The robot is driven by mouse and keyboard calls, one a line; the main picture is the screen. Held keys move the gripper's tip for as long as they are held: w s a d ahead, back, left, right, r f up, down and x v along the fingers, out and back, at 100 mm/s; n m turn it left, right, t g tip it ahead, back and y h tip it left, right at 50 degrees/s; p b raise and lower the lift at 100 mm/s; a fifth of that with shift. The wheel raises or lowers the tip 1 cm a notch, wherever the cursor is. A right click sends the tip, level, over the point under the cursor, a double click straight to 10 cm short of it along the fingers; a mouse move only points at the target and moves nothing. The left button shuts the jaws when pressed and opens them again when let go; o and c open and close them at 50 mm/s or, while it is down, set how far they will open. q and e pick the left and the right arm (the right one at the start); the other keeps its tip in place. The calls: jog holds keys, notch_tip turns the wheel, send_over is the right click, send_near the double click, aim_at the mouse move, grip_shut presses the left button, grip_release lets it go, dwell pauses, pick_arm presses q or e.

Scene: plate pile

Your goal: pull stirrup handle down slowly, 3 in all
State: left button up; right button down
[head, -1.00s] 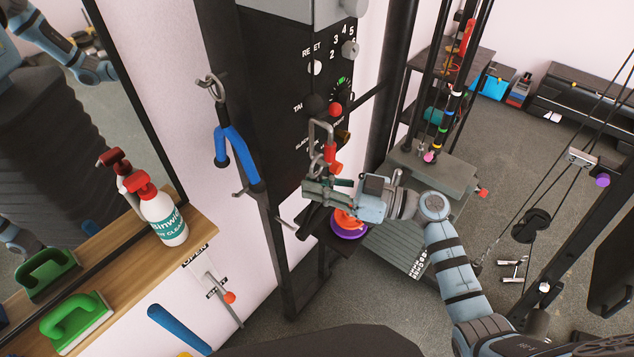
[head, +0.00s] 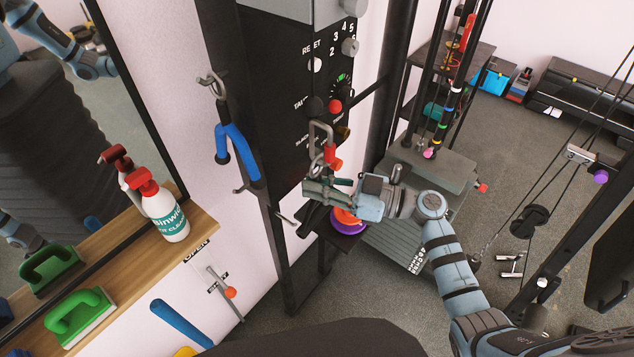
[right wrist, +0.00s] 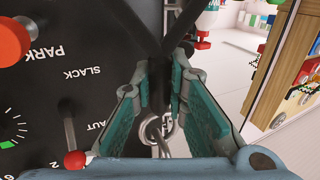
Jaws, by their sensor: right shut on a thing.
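My right gripper (head: 316,192) is shut on the stirrup handle, in front of the black control panel. The dark handle (head: 308,220) shows below and left of the fingers, and much of it is hidden by them. In the right wrist view its two black arms (right wrist: 187,32) spread in a V beyond the gripper (right wrist: 160,95), with a metal ring (right wrist: 153,128) between the fingers. A metal carabiner (head: 321,132) is just above the gripper in the head view. My left gripper is not in view.
A blue rope attachment (head: 236,150) hangs from a hook left of the panel. A wooden shelf (head: 185,220) holds a spray bottle (head: 162,210) and a green brush (head: 78,317). An orange and purple object (head: 348,222) is beneath my wrist. A cable machine stands at the right.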

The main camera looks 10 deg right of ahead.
aim_at(319, 159)
pick_arm(q)
jog(key=shift+r, duration=0.5)
pick_arm(e)
jog(key=shift+r, duration=0.3)
notch_tip(319, 159, up, 2)
jog(key=p, duration=0.2)
jog(key=shift+r+p, duration=0.25)
jog(key=shift+p, duration=0.1)
pick_arm(q)
notch_tip(319, 159, up, 2)
jog(key=shift+r, duration=0.1)
pick_arm(e)
jog(key=shift+f, duration=0.1)
jog(key=shift+r, duration=1.15)
jog(key=shift+r, duration=1.2)
